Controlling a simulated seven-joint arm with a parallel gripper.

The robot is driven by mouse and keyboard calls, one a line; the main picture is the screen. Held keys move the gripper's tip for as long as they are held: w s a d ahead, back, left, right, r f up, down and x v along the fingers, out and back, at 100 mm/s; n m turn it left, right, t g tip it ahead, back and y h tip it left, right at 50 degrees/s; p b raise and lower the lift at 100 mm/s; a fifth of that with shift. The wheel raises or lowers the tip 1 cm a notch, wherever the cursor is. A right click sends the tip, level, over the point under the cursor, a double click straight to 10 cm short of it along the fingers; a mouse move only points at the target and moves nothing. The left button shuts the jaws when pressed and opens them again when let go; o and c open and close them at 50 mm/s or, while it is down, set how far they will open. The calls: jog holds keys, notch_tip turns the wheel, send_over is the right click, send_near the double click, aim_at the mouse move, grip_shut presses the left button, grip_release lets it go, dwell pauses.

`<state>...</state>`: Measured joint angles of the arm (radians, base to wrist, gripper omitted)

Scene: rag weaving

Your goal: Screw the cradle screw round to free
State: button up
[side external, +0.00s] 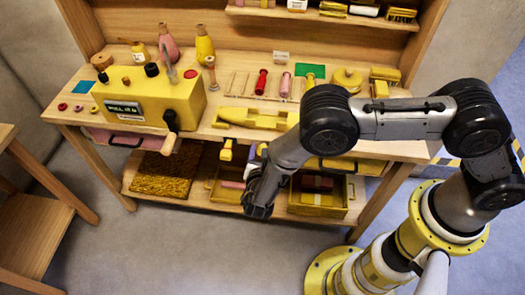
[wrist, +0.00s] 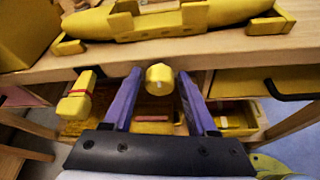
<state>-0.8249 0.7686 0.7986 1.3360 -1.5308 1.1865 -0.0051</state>
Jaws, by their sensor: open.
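The yellow cradle (wrist: 165,24) rests along the front edge of the bench, and in the side view (side external: 255,118) it lies right of the control box. A round yellow knob with a small pale mark, which looks like the cradle screw (wrist: 159,82), shows below the bench edge in the wrist view. My gripper (wrist: 159,74) is open, with one purple finger on each side of the knob. Gaps show at both sides, and I see no contact. In the side view my gripper (side external: 254,168) is low in front of the bench, its fingers hard to make out.
A yellow piece with a red band (wrist: 75,97) hangs left of my fingers. The bench's front edge (wrist: 110,66) is close above them. A yellow drawer with a black handle (wrist: 285,90) is at right. Below are a shelf, open boxes (side external: 318,200) and a brown mat (side external: 166,172).

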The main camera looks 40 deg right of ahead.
jog(key=shift+m, duration=0.3)
jog(key=m+t+y, duration=0.1)
jog(key=m+t, duration=0.1)
jog(key=m, duration=0.1)
jog(key=shift+m+t+y, duration=0.3)
jog(key=shift+m, duration=0.1)
grip_shut()
dwell(0.4)
